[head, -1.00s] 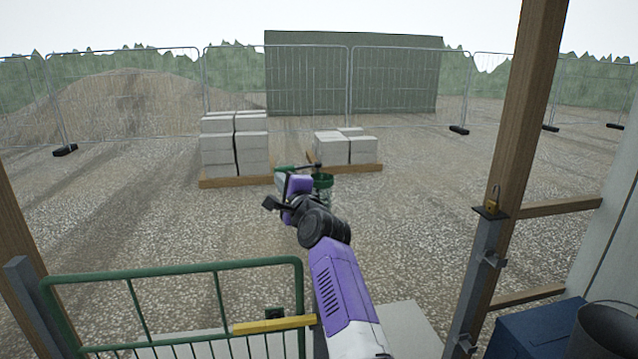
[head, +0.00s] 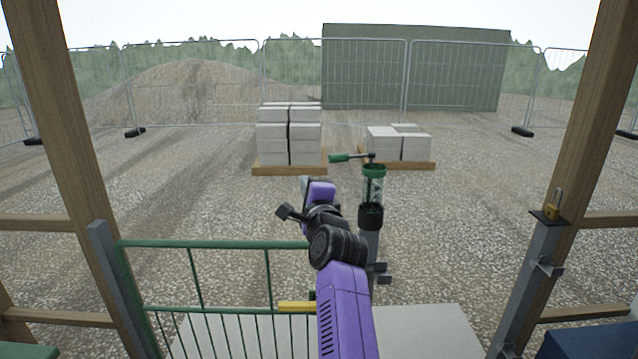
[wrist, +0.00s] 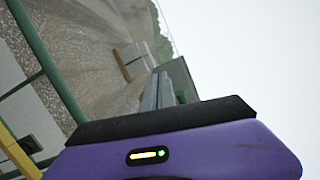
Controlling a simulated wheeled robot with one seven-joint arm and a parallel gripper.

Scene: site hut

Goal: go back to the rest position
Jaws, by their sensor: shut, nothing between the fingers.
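My gripper (wrist: 158,92) shows in the wrist view as two grey fingers lying side by side, shut with nothing between them. In the head view my purple and black arm reaches up from the bottom middle, and my gripper (head: 304,186) is partly hidden by its own wrist. It points out over the gravel, left of a grey post topped by a green cage-like fitting (head: 374,186) with a green-handled crank (head: 340,158). It appears apart from them. A green barred gate (head: 215,245) with a yellow bar (head: 297,306) is below and left, partly behind my arm.
Timber posts stand at left (head: 75,150) and right (head: 597,110). A grey metal post (head: 523,300) carries a brass padlock (head: 552,210). Pallets of grey blocks (head: 290,140) stand beyond, before a mesh fence (head: 200,85). The gravel between is open.

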